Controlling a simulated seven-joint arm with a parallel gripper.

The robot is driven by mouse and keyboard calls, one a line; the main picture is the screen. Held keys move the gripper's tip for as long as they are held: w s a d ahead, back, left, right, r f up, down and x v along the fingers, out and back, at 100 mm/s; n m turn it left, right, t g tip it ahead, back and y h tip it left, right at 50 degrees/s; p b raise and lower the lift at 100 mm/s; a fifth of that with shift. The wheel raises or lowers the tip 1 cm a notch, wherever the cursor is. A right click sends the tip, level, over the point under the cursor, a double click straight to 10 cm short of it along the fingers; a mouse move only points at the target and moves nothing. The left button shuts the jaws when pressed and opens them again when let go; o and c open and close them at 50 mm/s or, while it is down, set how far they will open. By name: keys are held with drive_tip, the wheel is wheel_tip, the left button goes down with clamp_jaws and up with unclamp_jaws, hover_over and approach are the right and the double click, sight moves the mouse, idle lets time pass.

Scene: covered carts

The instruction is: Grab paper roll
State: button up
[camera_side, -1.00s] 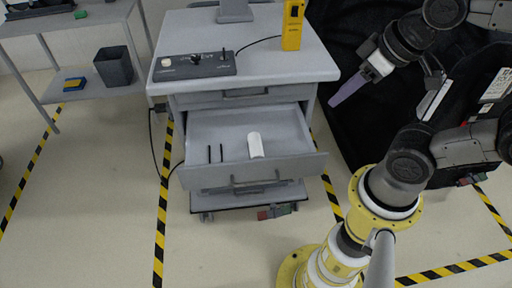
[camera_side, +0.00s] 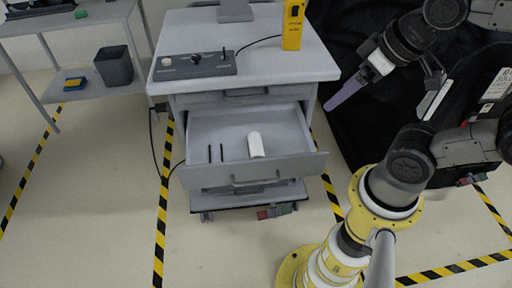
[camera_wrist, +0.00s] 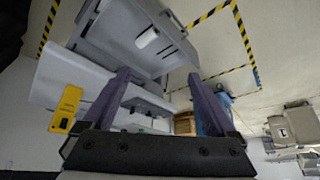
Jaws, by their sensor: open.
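The white paper roll (camera_side: 256,145) lies in the open drawer (camera_side: 204,134) of the grey cart, right of two thin dark sticks (camera_side: 222,153). In the wrist view the roll (camera_wrist: 146,38) shows near the top, inside the drawer. My gripper (camera_side: 330,106) is up and to the right of the drawer, beside the cart's right edge and well apart from the roll. In the wrist view its two purple fingers (camera_wrist: 158,75) stand apart with nothing between them.
The cart top (camera_side: 270,68) carries a grey control box (camera_side: 194,65) and a yellow handheld device (camera_side: 293,25). A black covered thing (camera_side: 340,60) stands right of the cart. A side table (camera_side: 62,88) with a dark bin (camera_side: 114,66) stands at left. Floor before the drawer is clear.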

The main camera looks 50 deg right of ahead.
drive_tip(key=m+g+h, duration=0.1)
drive_tip(key=m+g, duration=0.3)
drive_tip(key=m, duration=0.5)
hover_over(256, 143)
drive_tip(key=s+a, duration=0.2)
wheel_tip(256, 143, down, 24)
drive_tip(key=f, duration=0.2)
drive_tip(key=d+f, duration=0.1)
drive_tip(key=f, duration=0.2)
drive_tip(key=w+f, duration=0.1)
drive_tip(key=f, duration=0.2)
drive_tip(key=shift+d+f, duration=0.15)
drive_tip(key=shift+f, duration=0.1)
drive_tip(key=shift+w+d+f, duration=0.1)
drive_tip(key=shift+w+f, duration=0.05)
drive_tip(key=shift+f, duration=0.7)
drive_tip(key=shift+w+d+f, duration=0.1)
drive_tip(key=shift+w+f, duration=0.1)
drive_tip(key=shift+f, duration=0.65)
drive_tip(key=shift+w+d+f, duration=0.1)
drive_tip(key=shift+w+f, duration=0.05)
drive_tip(key=shift+f, duration=0.7)
clamp_jaws()
